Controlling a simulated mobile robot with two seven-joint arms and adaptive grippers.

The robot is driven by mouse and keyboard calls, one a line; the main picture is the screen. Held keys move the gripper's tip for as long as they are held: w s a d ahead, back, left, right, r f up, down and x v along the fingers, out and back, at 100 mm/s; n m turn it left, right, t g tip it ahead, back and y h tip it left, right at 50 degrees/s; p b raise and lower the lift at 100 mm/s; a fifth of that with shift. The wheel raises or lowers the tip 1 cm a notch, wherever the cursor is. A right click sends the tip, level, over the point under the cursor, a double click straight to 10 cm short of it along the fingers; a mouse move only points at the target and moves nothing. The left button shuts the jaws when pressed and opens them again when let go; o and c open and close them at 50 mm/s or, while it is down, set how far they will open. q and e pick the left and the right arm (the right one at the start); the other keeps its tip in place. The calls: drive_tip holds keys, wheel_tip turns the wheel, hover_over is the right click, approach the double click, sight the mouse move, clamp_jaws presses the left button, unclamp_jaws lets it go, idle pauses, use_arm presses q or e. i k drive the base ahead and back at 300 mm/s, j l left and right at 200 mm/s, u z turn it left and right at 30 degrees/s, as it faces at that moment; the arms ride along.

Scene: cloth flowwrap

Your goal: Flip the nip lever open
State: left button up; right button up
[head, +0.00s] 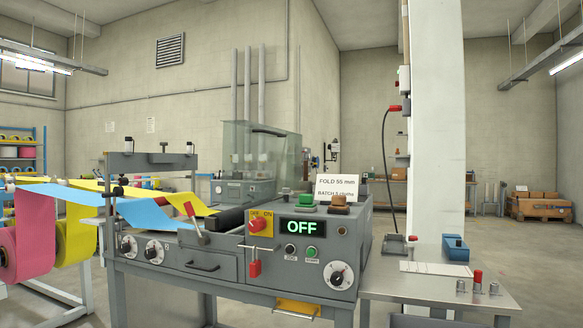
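A lever with a red grip (189,209), which looks like the nip lever, stands on the front left of the grey flow-wrap machine (215,264). Its grip is tilted up and to the left, and its arm runs down to a pivot near the top edge of the machine. Blue film (150,212) and yellow film (185,202) run into the machine beside and behind the lever. A dark roller (230,218) lies to the right of it. Neither of my grippers is in this view.
A red knob (257,224) and a display reading OFF (303,227) are right of the lever. A clear guard (262,150) stands behind. A side table (425,290) holds small tools at the right.

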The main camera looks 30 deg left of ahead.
sight(202, 242)
drive_tip(key=u, duration=1.7)
